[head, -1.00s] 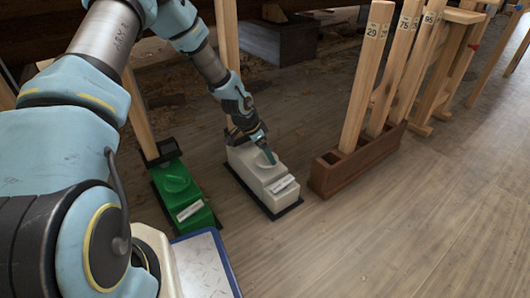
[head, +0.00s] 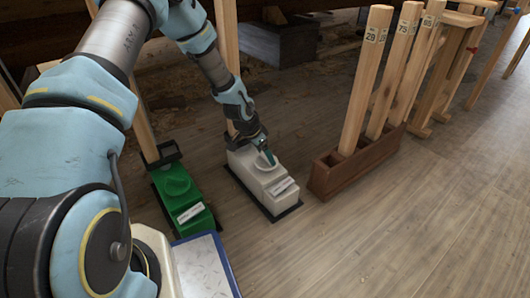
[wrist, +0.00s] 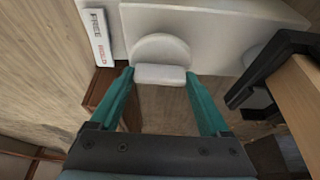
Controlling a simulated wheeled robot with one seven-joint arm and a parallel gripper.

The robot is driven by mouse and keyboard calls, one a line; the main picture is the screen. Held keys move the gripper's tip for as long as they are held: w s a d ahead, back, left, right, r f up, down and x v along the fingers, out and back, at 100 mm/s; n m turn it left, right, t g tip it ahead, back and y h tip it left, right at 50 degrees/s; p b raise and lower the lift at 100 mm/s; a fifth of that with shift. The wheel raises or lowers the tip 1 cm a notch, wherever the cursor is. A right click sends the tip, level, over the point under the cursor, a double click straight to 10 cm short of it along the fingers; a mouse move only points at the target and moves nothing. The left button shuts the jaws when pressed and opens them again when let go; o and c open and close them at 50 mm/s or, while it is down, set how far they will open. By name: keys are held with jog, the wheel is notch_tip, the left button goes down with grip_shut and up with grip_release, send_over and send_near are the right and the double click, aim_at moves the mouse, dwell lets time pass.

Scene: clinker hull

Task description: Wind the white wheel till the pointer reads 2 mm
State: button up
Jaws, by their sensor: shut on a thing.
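The white wheel (wrist: 160,48) is a round knob with a raised grip bar across it, on top of the white block (head: 276,189). My gripper (wrist: 157,75) has its two teal fingers on either side of the bar, shut on it. In the head view my gripper (head: 268,158) reaches down onto the block's top and hides most of the wheel. The white block also shows in the wrist view (wrist: 225,15), with a label plate (wrist: 99,37) beside the wheel. I cannot make out the pointer or its scale in either view.
A green block (head: 170,184) with a similar knob stands left of the white one. A wooden rack (head: 330,179) with numbered posts stands to the right. A wooden post (head: 228,45) rises behind the white block.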

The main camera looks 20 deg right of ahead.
jog(key=shift+s+r+n+t+p, duration=0.25)
jog(key=shift+n+t+p, duration=0.15)
jog(key=shift+n+p, duration=0.5)
jog(key=shift+w+f+n+t+p, duration=0.15)
jog(key=shift+n+t+p, duration=0.1)
jog(key=shift+n, duration=0.4)
jog(key=shift+s+f+n+t+p, duration=0.15)
jog(key=shift+n+t, duration=0.1)
jog(key=shift+n, duration=0.4)
jog(key=shift+w+y, duration=0.1)
jog(key=shift+y, duration=0.2)
jog(key=o, duration=1.2)
jog(key=p+v, duration=0.4)
jog(key=v, duration=0.6)
jog(key=shift+a+r, duration=0.15)
jog(key=shift+r, duration=0.25)
